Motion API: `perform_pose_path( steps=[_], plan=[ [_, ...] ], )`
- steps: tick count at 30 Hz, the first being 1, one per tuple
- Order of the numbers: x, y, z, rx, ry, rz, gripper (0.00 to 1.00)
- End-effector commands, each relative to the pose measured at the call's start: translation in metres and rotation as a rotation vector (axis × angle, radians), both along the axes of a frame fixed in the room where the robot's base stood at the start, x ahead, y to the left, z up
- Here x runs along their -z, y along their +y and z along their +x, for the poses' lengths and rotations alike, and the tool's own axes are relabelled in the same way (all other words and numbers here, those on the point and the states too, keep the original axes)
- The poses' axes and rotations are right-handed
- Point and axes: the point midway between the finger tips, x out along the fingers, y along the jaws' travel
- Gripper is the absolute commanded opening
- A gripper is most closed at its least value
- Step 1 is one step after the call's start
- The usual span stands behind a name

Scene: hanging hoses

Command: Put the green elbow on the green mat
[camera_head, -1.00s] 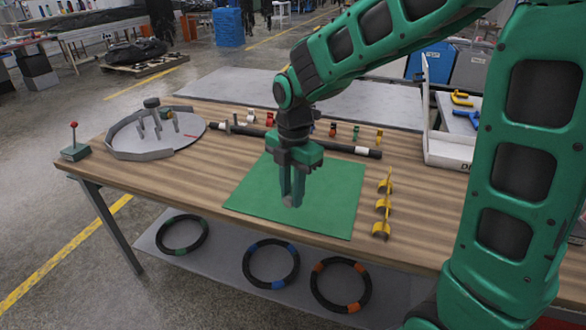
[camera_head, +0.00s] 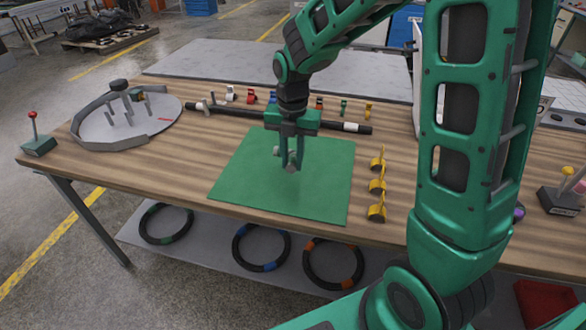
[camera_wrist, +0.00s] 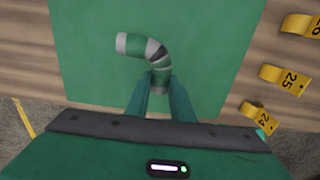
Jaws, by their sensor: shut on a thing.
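The green elbow (camera_wrist: 148,47) is a bent green pipe piece with grey ends and a dark band. My gripper (camera_wrist: 160,88) is shut on one end of it in the wrist view; the free end points up and left. In the head view, my gripper (camera_head: 291,160) points down over the green mat (camera_head: 240,178), and the elbow's grey end (camera_head: 277,151) shows beside the fingers. The mat (camera_wrist: 85,80) lies behind the elbow in the wrist view. I cannot tell whether the elbow touches the mat or is just above it.
Yellow numbered clips (camera_head: 377,187) stand right of the mat. A dark bar (camera_head: 225,112) lies behind it, with small coloured parts further back. A round grey tray (camera_head: 105,130) with posts is at left. Ringed hoses (camera_head: 262,247) lie on the lower shelf.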

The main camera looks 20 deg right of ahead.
Motion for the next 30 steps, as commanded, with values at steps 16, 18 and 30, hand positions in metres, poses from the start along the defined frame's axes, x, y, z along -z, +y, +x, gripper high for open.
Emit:
perform_pose_path(
  steps=[16, 18, 30],
  plan=[
    [0.046, -0.009, 0.009, -0.002, 0.002, -0.001, 0.00],
    [0.049, -0.009, 0.010, -0.002, 0.000, 0.000, 0.00],
    [0.050, -0.009, 0.010, -0.002, 0.000, 0.000, 0.40]
  ],
)
